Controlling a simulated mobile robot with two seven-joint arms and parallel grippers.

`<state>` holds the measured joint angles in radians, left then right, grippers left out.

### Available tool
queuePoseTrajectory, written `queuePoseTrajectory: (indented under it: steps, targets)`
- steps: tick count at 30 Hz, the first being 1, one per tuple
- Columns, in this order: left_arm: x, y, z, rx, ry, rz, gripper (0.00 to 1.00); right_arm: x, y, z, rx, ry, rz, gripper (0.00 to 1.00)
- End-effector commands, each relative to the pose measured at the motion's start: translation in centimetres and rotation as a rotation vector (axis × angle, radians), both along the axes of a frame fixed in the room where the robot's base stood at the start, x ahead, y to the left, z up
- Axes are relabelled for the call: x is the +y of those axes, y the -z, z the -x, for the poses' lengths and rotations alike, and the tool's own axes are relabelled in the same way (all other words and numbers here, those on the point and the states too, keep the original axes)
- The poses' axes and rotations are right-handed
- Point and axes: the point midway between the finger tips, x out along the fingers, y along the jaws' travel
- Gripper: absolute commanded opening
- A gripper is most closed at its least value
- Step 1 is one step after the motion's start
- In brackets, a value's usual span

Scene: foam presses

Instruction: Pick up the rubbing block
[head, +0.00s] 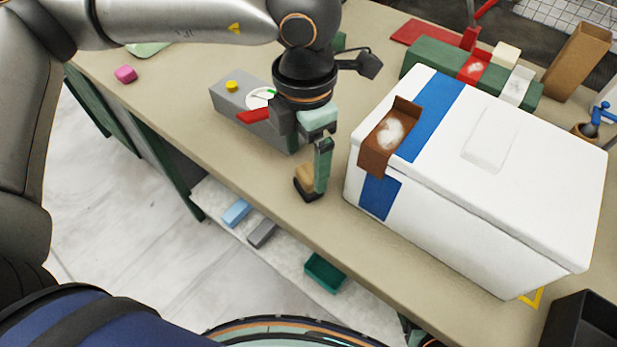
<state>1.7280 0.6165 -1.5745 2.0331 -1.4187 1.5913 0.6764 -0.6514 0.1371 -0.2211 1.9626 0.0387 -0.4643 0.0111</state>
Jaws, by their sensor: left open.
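A small block with a tan wooden upper part and a dark base, which looks like the rubbing block (304,187), is on the tan table near its front edge, left of the white box. My left gripper (311,178) points down right at it. One green-tipped finger stands in front of the block's right side and hides part of it. The other finger is mostly hidden, so I cannot tell whether either finger touches the block. The gripper is open. My right gripper is not in view.
A large white box (540,185) with a blue band stands close on the right. A grey box (228,98) with a yellow button is behind left of the gripper. A green block (425,62) lies at the back. The table front-left is clear.

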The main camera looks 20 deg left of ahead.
Motion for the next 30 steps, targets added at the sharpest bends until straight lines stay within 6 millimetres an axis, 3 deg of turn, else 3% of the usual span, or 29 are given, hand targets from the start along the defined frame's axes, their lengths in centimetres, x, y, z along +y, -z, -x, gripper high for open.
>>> queuePoseTrajectory:
  steps: [9, 18, 30]
  targets:
    - [0.0, 4.3, -0.8, 0.004, 0.0, -0.002, 0.9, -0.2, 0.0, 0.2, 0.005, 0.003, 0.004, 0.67]
    - [-0.1, 4.8, -0.8, 0.001, 0.0, 0.0, 0.9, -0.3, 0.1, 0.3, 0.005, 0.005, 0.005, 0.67]
    - [-0.1, 4.8, -0.8, 0.001, 0.0, 0.0, 0.45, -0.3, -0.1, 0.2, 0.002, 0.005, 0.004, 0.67]
